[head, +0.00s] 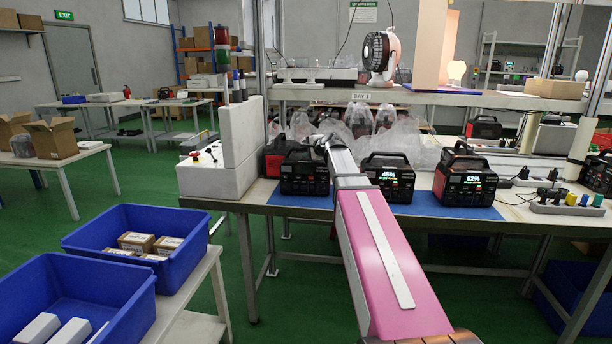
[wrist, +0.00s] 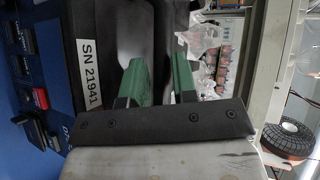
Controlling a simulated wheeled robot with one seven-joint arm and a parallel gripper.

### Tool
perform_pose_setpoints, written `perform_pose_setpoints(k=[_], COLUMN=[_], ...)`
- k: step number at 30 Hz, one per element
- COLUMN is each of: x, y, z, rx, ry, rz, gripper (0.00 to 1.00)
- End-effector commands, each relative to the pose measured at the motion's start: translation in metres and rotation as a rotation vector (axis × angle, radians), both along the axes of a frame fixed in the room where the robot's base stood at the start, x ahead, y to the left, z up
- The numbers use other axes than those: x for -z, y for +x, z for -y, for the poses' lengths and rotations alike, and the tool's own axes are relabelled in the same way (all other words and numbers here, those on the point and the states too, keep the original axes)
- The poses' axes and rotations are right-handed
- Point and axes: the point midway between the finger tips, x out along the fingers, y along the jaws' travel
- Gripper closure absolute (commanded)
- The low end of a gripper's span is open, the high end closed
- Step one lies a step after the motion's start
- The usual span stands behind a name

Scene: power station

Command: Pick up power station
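A black power station with a top handle and a dark front (head: 304,176) stands at the left end of the blue mat, partly behind my arm. A second one reading 45% (head: 388,178) stands right of my arm, and a third reading 62% (head: 465,182) stands further right. My gripper is over the left station's top; my arm hides its fingers in the head view. In the wrist view, the green fingers of my gripper (wrist: 158,82) are apart with a dark handle part between them. Whether they press on it is unclear. A label, SN 21941 (wrist: 89,75), shows beside them.
A white block-like unit (head: 220,165) with a signal tower stands left of the stations. Clear plastic bags (head: 425,150) lie behind them. A shelf (head: 400,96) with a fan (head: 378,52) runs above the bench. Plugs on a strip (head: 560,205) lie right. Blue bins (head: 130,240) stand at front left.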

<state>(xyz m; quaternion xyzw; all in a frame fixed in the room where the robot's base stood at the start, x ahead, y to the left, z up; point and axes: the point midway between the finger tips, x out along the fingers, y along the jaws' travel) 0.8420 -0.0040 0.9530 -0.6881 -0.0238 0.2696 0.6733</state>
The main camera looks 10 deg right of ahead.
Motion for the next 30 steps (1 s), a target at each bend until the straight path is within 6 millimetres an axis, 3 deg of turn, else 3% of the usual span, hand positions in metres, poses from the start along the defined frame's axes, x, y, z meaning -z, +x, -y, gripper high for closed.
perform_pose_setpoints(k=[1,2,30], x=[0.0,-0.0001,0.0004], y=[-0.0001,-0.0002,-0.0009], z=[0.0,0.0001,0.0], rx=[0.0,0.0,-0.002], ry=[0.0,0.0,-0.003], rz=[0.0,0.0,-0.002], gripper=[0.91,1.0,1.0])
